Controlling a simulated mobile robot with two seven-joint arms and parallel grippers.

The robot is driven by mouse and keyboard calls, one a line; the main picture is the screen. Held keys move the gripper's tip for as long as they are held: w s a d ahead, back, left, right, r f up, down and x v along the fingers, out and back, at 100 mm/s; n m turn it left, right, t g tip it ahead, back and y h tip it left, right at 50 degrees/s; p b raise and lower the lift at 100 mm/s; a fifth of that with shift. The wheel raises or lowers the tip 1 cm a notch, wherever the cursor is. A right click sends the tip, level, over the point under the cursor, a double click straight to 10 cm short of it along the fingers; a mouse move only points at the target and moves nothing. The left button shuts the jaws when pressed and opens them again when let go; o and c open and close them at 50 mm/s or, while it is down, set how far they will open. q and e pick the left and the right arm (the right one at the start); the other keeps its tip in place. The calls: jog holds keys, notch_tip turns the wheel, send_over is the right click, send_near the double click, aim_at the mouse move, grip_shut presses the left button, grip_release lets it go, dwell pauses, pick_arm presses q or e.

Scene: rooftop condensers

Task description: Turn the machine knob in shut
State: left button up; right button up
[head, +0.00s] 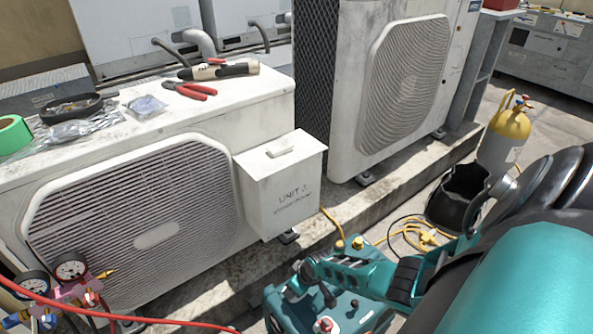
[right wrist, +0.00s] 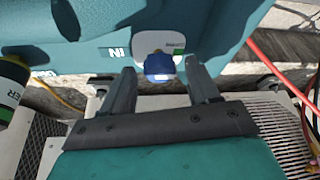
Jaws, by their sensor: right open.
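The teal machine (head: 285,312) stands low at the bottom of the head view and fills the top of the right wrist view (right wrist: 60,50). In the right wrist view its face carries an upside-down IN label (right wrist: 118,52) and, beside that, a blue knob (right wrist: 158,64) on a pale plate. My right gripper (right wrist: 160,76) is open, its dark fingers one on each side of the blue knob with visible gaps. I cannot tell whether the fingertips touch the machine's face. In the head view my large teal arm comes in from the lower right. My left gripper is out of view.
Condenser units (head: 150,235) and (head: 405,85) stand behind, pliers (head: 190,90) on the nearer one. A gauge set (head: 70,270) with a red hose (head: 120,317) is at lower left. A yellow-topped cylinder (head: 505,135) and a black bucket (head: 458,195) stand at right.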

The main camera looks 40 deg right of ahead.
jog(key=c, duration=1)
jog(key=shift+c, duration=0.2)
